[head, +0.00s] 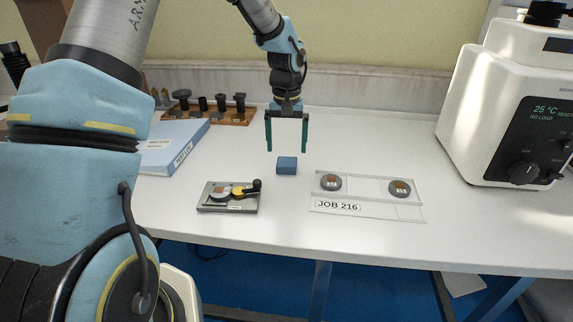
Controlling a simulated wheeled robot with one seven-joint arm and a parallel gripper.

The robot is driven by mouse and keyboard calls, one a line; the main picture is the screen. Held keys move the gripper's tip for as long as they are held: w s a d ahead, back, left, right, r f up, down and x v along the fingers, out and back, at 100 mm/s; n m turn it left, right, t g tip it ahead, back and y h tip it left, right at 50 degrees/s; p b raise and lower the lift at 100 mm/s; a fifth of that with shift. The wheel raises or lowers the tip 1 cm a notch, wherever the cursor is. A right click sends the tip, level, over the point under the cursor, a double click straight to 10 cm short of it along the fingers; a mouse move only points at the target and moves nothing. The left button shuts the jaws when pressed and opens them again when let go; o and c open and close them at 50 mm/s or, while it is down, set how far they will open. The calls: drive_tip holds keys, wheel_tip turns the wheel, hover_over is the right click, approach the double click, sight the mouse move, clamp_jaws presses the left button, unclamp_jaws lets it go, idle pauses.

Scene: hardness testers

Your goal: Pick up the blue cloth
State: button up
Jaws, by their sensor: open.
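The blue cloth (287,165) is a small folded block lying on the white table near its middle. My gripper (286,148) hangs above it, pointing down, with its two dark green fingers spread apart. The fingertips look a little above the cloth and to either side of it. Nothing is between the fingers. I cannot tell the exact depth between the fingers and the cloth.
A grey plate with small parts (230,205) lies front left of the cloth. A clear tray labelled JOB 216 (368,209) with two round samples lies right. A white tester (480,110) stands far right.

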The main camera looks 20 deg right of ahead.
sight(287, 162)
wheel_tip(287, 162, down, 5)
drive_tip(key=shift+s+p, duration=0.1)
drive_tip(key=shift+p, duration=0.55)
drive_tip(key=shift+c, duration=0.4)
drive_tip(key=c, duration=1.3)
drive_tip(key=shift+o, duration=0.2)
wheel_tip(287, 162, up, 10)
drive_tip(key=b, duration=0.1)
drive_tip(key=shift+b, duration=0.35)
